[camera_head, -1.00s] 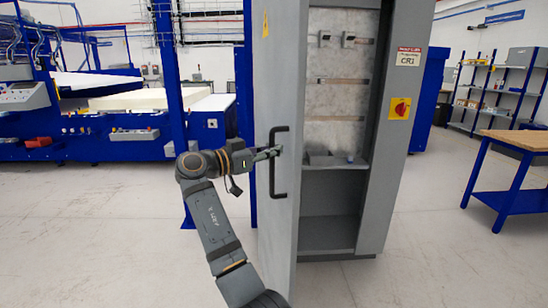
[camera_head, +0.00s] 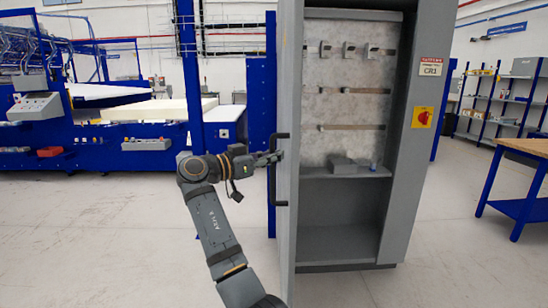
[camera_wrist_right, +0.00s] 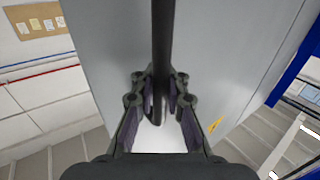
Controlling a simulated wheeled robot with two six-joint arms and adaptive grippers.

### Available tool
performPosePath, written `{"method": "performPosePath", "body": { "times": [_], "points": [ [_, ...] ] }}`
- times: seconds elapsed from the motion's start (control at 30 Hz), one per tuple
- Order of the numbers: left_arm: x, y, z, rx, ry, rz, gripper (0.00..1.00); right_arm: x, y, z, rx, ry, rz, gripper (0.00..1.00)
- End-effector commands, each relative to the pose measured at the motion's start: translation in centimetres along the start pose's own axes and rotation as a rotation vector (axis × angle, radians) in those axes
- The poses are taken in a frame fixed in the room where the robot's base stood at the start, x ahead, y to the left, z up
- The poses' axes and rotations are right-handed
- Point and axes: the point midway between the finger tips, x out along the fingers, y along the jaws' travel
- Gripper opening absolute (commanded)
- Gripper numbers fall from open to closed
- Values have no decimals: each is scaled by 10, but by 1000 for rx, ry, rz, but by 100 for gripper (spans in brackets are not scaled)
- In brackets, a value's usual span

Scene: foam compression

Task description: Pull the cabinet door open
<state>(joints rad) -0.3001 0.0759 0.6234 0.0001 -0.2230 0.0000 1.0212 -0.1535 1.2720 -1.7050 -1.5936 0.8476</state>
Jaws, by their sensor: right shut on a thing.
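The grey cabinet (camera_head: 408,130) stands right of centre in the head view, with its inside and shelves in sight. Its door (camera_head: 289,235) is open and seen nearly edge-on at the left of the opening. A dark bar handle (camera_head: 284,204) runs upright on the door. My right gripper (camera_head: 276,157) is at the upper part of the handle and shut on it. In the right wrist view the fingers (camera_wrist_right: 160,100) close on both sides of the dark handle (camera_wrist_right: 163,40), in front of the grey door panel (camera_wrist_right: 105,45). My left gripper is not in view.
Blue machinery (camera_head: 150,135) stands at the back left. A blue workbench with a wooden top (camera_head: 525,146) is at the right, with blue shelving (camera_head: 500,105) behind it. The pale floor (camera_head: 120,230) left of my arm is clear.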

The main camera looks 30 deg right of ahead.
Motion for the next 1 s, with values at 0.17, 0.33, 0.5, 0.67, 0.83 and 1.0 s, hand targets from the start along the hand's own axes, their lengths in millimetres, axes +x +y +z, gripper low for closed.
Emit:
{"method": "performPosePath", "body": {
  "times": [0.17, 0.33, 0.5, 0.67, 0.83, 1.0],
  "points": [
    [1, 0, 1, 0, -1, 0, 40, -2, 1, 6, -7, -11, 5, 19],
    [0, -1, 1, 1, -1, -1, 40, -1, 1, 4, -4, -9, 4, 37],
    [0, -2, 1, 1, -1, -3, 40, -1, 1, 3, -2, -7, 4, 37],
    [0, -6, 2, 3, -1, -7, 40, -8, 0, 3, -2, -8, 1, 37],
    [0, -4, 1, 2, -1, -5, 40, -43, -1, 3, -4, -10, -2, 37],
    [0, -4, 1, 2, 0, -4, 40, -84, 0, 2, -4, -9, -1, 37]
  ]
}}
